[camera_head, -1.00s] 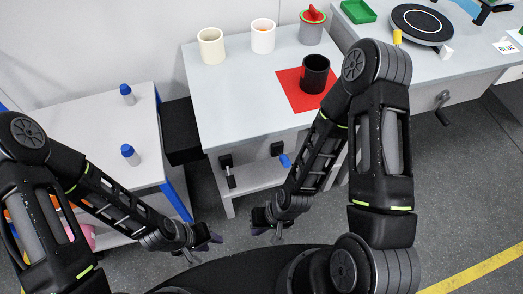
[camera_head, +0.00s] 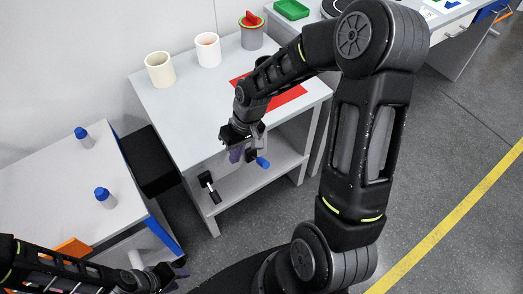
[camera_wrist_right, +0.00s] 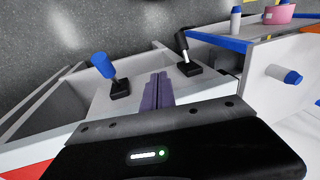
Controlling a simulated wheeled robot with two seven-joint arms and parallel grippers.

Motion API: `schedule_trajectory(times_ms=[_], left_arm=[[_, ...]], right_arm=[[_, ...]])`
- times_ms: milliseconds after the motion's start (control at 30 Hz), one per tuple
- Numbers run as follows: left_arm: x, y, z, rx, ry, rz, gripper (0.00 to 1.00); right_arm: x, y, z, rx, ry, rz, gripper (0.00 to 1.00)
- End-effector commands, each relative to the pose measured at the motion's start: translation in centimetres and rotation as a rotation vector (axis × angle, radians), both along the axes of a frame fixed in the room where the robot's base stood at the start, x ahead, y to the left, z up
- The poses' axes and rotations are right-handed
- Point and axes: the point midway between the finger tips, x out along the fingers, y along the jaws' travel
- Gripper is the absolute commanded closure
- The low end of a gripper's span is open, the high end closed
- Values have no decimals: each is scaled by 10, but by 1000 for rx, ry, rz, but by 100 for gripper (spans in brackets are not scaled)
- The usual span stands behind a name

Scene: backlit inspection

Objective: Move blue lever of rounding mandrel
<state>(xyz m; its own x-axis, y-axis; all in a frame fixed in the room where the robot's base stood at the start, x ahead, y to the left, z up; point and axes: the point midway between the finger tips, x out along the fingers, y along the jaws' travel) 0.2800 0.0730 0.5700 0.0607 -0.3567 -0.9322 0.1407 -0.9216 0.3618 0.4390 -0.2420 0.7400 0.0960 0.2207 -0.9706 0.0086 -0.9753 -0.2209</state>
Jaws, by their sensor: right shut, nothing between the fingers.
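In the right wrist view the blue lever (camera_wrist_right: 103,66) stands tilted on a black base, left of my fingers. My right gripper (camera_head: 237,155) is beside it, just to its left in the head view. In the right wrist view the purple fingers of my right gripper (camera_wrist_right: 158,88) are together and empty, apart from the lever. My left gripper (camera_head: 178,270) is low at the bottom left, far from the lever; its opening is unclear.
A black lever (camera_head: 209,187) is mounted left of the blue one. A cream cup (camera_head: 160,72), a white cup (camera_head: 208,51) and a grey container with a red top (camera_head: 251,33) stand on the table. Blue-capped bottles (camera_head: 84,138) stand on the left table.

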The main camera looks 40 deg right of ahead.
Motion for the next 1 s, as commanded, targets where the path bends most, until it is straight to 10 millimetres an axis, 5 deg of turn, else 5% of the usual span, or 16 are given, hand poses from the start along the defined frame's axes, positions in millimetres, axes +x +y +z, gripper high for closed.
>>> schedule_trajectory(times_ms=[133, 300, 733, 1000], left_arm=[[0, 0, -1, 0, 0, 0, 64], [0, 0, -2, 0, 0, 0, 64], [0, 0, -2, 0, 0, 0, 64], [0, 0, -2, 0, 0, 0, 64]], right_arm=[[4, -65, 69, -100, -2, -13, 100], [-6, -95, 106, -154, 21, -23, 100], [-7, -96, 104, -156, 26, -22, 100], [-6, -94, 76, -155, 29, -21, 100]])
